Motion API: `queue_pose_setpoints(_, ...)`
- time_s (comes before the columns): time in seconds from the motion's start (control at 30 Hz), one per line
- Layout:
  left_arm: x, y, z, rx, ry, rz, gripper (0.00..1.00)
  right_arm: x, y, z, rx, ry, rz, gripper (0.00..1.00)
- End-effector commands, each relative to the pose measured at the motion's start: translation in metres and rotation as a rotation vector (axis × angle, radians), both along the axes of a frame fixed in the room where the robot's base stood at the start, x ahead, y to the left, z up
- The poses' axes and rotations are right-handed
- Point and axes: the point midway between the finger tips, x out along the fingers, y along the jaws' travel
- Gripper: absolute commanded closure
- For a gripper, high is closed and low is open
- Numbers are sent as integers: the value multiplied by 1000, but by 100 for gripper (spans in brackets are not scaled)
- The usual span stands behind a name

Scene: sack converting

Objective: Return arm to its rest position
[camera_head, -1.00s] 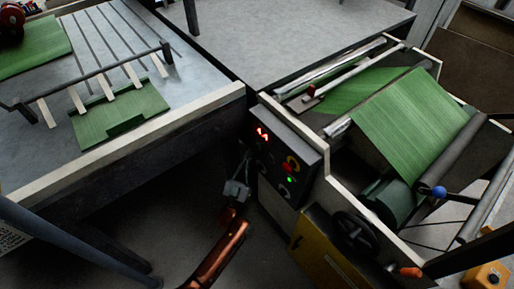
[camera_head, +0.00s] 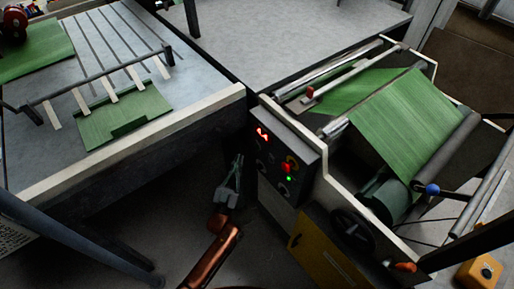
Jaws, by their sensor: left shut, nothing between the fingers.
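My left gripper (camera_head: 237,163) is shut and empty, at the end of my copper-coloured arm (camera_head: 213,252) coming up from the bottom. It points up, just left of the dark control panel (camera_head: 283,154) on the machine's side, over the gap between machine and table. I cannot tell whether it touches the panel. The panel has a lit red display, several round buttons and a small green light. My right gripper does not show.
The machine (camera_head: 322,165) at right carries a green sheet (camera_head: 402,121) over rollers, a black handwheel (camera_head: 353,228) and a blue-knobbed lever (camera_head: 432,189). The table (camera_head: 130,155) at left holds a green sack piece (camera_head: 124,118) under white strips. Dark floor lies between them.

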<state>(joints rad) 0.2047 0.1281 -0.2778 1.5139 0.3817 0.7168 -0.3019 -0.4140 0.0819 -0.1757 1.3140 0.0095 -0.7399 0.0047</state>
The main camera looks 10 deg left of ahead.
Motion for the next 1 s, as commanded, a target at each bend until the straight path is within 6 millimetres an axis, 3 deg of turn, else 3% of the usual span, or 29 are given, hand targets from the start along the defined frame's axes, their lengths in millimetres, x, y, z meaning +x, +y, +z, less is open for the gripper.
queue_pose_setpoints(0.73,0,0,-3,3,9,0,100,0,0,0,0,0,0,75)
queue_pose_setpoints(0.87,-1,1,-40,27,99,-6,100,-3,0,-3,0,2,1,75)
queue_pose_setpoints(0.97,-7,3,-98,64,244,-18,100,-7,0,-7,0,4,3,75)
queue_pose_setpoints(1.0,-12,5,-126,80,314,-23,100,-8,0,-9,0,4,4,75)
